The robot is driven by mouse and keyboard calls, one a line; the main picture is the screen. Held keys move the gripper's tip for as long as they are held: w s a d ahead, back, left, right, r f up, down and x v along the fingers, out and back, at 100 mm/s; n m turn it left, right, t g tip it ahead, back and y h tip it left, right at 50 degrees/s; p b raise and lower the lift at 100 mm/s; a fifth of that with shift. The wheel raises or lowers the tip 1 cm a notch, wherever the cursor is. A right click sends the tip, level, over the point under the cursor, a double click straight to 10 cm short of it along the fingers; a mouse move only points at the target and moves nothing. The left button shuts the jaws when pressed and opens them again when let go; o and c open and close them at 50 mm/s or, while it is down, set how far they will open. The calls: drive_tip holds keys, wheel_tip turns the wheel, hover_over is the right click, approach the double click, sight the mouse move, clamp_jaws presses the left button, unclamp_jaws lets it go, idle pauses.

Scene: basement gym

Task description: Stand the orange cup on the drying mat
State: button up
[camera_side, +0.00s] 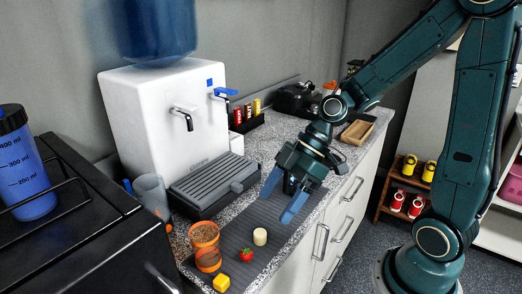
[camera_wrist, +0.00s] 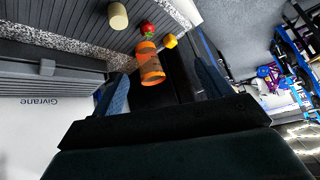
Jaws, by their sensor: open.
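The orange cup (camera_side: 207,262) has a brown band and appears upright, its open top showing in the side view. It is at the near-left end of the dark ribbed drying mat (camera_side: 268,226); I cannot tell whether its base is fully on the mat. In the wrist view the cup (camera_wrist: 151,73) shows beyond and between the fingers. My gripper (camera_side: 283,196) has blue fingertips spread apart and is empty. It hangs over the far part of the mat, up and to the right of the cup, not touching it.
A cream cylinder (camera_side: 260,237), a red tomato-like item (camera_side: 246,254) and a yellow block (camera_side: 221,282) lie near the cup. A white water dispenser (camera_side: 160,115) with a grey drip tray (camera_side: 213,178) stands behind. A grey tumbler (camera_side: 150,192) stands left of the tray.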

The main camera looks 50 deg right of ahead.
sight(215, 227)
drive_tip(key=shift+w+f+n+t+y, duration=0.35)
drive_tip(key=shift+w+t+y, duration=0.1)
drive_tip(key=shift+w+y, duration=0.45)
drive_tip(key=shift+w+f+n+t+y, duration=0.35)
drive_tip(key=shift+w+n+t+y, duration=0.05)
drive_tip(key=shift+w+y, duration=0.5)
drive_tip(key=shift+w+f+n+t+y, duration=0.35)
drive_tip(key=shift+w+t+y, duration=0.1)
drive_tip(key=shift+w+y, duration=0.45)
drive_tip(key=shift+a, duration=0.1)
drive_tip(key=x, duration=0.8)
drive_tip(key=shift+a+f, duration=0.2)
drive_tip(key=shift+a, duration=0.05)
drive_tip(key=shift+x, duration=2.55)
drive_tip(key=c, duration=1.1)
